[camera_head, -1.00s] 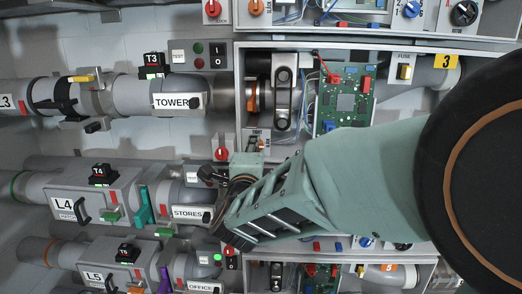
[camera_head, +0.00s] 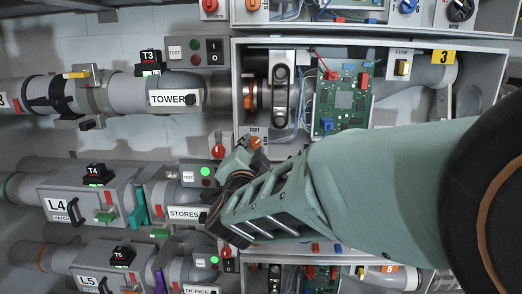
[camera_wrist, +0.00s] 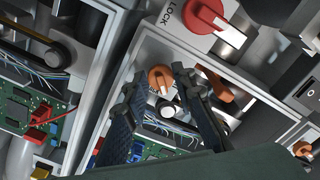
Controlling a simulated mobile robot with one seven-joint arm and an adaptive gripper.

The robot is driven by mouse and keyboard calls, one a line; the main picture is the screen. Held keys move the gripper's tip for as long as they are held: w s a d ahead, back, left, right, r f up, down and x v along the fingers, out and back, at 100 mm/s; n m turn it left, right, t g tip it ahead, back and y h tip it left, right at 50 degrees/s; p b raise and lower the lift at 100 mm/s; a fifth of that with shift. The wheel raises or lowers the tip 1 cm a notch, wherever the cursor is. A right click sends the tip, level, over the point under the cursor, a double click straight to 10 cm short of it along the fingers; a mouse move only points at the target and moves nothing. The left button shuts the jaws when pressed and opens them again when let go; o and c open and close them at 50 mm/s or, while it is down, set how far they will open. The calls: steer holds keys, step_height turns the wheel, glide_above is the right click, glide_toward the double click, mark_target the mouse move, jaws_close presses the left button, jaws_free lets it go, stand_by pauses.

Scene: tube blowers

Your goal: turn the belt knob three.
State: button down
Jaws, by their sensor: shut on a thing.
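An orange knob (camera_head: 256,142) with a TIGHT label is at the lower left corner of the open box marked 3 (camera_head: 237,85). In the wrist view an orange knob (camera_wrist: 160,79) shows between the two dark fingers of my gripper (camera_wrist: 162,88). The fingers stand one on each side of it, closed in around it. In the head view my gripper (camera_head: 240,160) reaches up from the lower right to just beside the TIGHT knob, and its fingertips are hard to make out. The knob's exact turn angle is not clear.
A red LOCK knob (camera_wrist: 207,15) sits close to the fingers; it also shows in the head view (camera_head: 218,152). A green circuit board (camera_head: 343,98) and a belt (camera_head: 281,95) are inside the box. A STORES panel (camera_head: 186,213) lies left of my gripper.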

steer(key=n, duration=0.4)
steer(key=shift+r+n+p, duration=0.1)
steer(key=shift+n+p, duration=0.2)
steer(key=shift+n, duration=0.1)
steer(key=shift+d+n+p, duration=0.15)
steer(key=shift+n+p, duration=0.45)
steer(key=shift+n, duration=1.6)
steer(key=c, duration=1.9)
jaws_free()
steer(key=shift+w, duration=0.1)
